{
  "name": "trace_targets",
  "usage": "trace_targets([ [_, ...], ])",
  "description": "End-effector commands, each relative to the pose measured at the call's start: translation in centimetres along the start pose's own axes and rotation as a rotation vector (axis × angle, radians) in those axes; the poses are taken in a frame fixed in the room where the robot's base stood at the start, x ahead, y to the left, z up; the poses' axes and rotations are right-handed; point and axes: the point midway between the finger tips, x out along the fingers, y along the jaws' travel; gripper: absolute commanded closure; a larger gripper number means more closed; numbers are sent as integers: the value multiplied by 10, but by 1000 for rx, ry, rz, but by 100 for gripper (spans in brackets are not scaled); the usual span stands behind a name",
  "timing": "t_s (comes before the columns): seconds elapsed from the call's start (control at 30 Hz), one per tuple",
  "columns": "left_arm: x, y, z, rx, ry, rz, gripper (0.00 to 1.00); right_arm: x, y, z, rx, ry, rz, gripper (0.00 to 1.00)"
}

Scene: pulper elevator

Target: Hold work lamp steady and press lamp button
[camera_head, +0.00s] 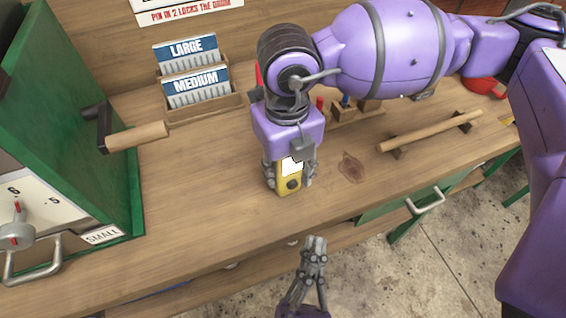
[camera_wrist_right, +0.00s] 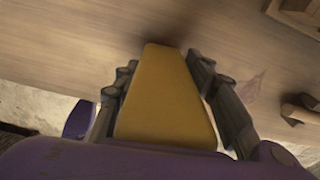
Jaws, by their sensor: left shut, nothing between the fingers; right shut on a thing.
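The yellow work lamp (camera_head: 290,184) stands on the wooden bench near its front edge, with a white panel and a dark round spot, perhaps the button, on its front. My right gripper (camera_head: 290,176) reaches down from above and is shut on the lamp, one finger on each side. In the right wrist view the lamp (camera_wrist_right: 166,98) fills the space between the fingers. My left gripper (camera_head: 316,242) is shut and empty, in front of the bench edge, below and slightly right of the lamp, apart from it.
A green machine (camera_head: 70,120) with a wooden-handled crank (camera_head: 137,136) stands at left. Card holders labelled LARGE and MEDIUM (camera_head: 196,88) sit at the back. A wooden rod (camera_head: 430,131) rests on supports at right. A drawer handle (camera_head: 425,202) sticks out below the bench edge.

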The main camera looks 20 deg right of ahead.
Motion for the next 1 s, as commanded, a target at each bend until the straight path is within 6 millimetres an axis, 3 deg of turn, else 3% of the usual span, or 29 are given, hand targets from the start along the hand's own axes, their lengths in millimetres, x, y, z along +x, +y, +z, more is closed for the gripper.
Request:
trace_targets([
  [0.1, 3, 9, -25, 11, 86, -12, 100, 0, 0, 0, 0, 0, 0, 95],
  [0.27, 4, 12, -39, 19, 133, -24, 100, 0, 0, 0, 0, 1, 0, 95],
  [0.67, 6, 11, -39, 19, 135, -26, 100, 0, 0, 0, 0, 1, 0, 95],
  [1.0, 35, -10, -24, 20, 137, -26, 100, 0, 0, 0, 0, 0, 0, 95],
])
